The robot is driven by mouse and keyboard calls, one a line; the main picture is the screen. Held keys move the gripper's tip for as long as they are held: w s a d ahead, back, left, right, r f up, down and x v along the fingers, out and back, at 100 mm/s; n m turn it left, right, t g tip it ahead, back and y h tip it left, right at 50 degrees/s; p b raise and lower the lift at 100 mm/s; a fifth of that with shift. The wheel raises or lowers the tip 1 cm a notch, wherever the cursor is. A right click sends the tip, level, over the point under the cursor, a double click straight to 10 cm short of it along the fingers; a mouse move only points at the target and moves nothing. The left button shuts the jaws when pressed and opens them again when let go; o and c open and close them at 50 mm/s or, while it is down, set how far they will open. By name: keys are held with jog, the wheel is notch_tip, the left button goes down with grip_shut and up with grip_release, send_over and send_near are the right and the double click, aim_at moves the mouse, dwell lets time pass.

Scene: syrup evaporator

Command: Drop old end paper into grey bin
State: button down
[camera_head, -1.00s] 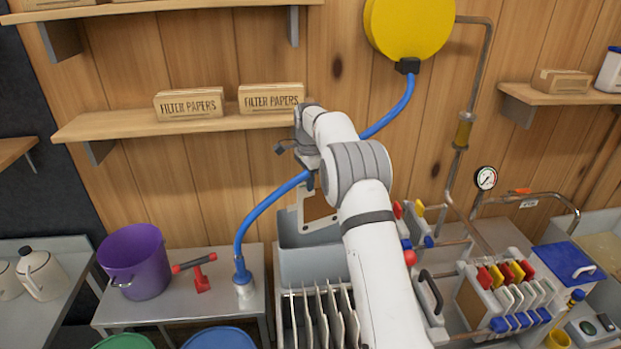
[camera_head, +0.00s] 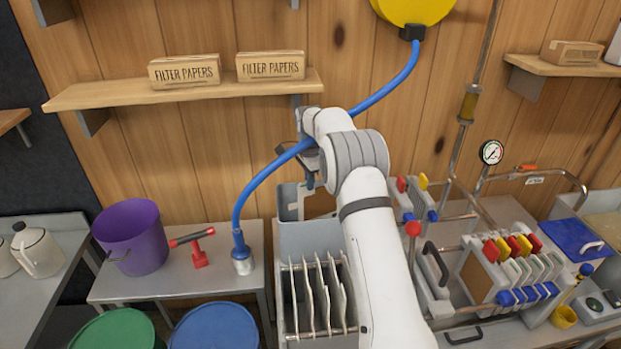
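A grey open-topped container (camera_head: 308,238), which looks like the grey bin, stands right of the side table, behind a rack of upright white plates. My gripper (camera_head: 311,183) is above the back of this container, mostly hidden by my own wrist. A brownish, pale-edged sheet (camera_head: 320,204), possibly the old end paper, shows just below my gripper at the container's back. My arm covers its right side. I cannot tell whether my fingers touch the sheet or whether it is inside the container.
The rack of white plates (camera_head: 318,318) is in front. A blue hose (camera_head: 264,184) arcs past my wrist to the side table, which holds a purple bucket (camera_head: 134,238) and a red-handled tool (camera_head: 198,250). A filter press (camera_head: 508,265) stands right. Green and blue round tops are at the bottom.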

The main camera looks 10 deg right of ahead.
jog(key=c, duration=1.3)
grip_release()
jog(key=shift+o, duration=0.2)
jog(key=shift+r+p, duration=2.9)
jog(key=shift+r, duration=1.05)
